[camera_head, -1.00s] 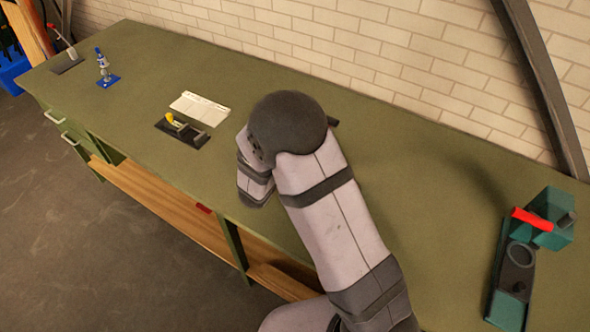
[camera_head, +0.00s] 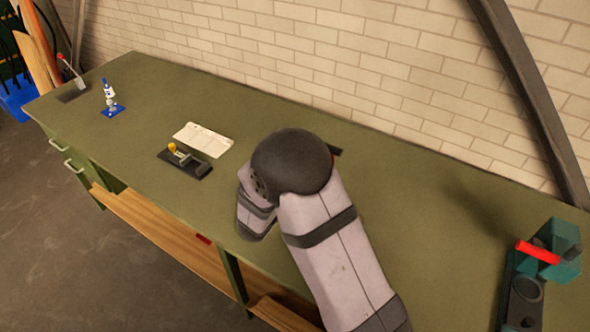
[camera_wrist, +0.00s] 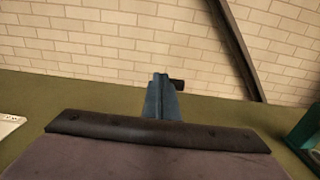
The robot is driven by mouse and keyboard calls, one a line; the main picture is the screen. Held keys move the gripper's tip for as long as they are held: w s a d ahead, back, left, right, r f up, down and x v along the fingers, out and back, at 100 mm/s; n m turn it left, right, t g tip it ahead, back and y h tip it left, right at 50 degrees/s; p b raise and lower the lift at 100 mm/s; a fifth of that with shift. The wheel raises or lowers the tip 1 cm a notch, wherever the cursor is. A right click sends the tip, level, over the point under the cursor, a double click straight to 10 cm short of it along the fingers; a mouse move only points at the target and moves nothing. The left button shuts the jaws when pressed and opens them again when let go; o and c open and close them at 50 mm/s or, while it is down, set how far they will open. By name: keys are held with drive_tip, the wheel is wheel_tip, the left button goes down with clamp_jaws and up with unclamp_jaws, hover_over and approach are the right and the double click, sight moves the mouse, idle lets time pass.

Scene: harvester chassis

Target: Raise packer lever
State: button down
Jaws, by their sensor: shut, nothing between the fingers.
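Several levers show in the head view, and I cannot tell by looks which is the packer lever. A yellow-knobbed lever (camera_head: 173,148) sits on a black base plate (camera_head: 196,169) at mid-bench, left of my arm. A red-tipped lever (camera_head: 66,66) stands tilted on a dark plate at the far left end. A red handle (camera_head: 538,252) tops a teal device at the right. In the wrist view, my gripper (camera_wrist: 162,83) is shut and empty, pointing toward the brick wall, apart from these levers.
The green bench (camera_head: 420,210) runs along the wall, mostly clear. A blue-and-white fitting (camera_head: 110,95) stands on the left part. A white sheet (camera_head: 203,140) lies behind the yellow-knobbed lever. A dark diagonal beam (camera_head: 525,80) stands at the right. A small black piece (camera_wrist: 177,84) shows by my fingertips.

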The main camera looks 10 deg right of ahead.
drive_tip(key=s+a+r+b, duration=0.3)
drive_tip(key=s+a+r, duration=0.3)
drive_tip(key=s+a, duration=0.1)
drive_tip(key=shift+r, duration=0.35)
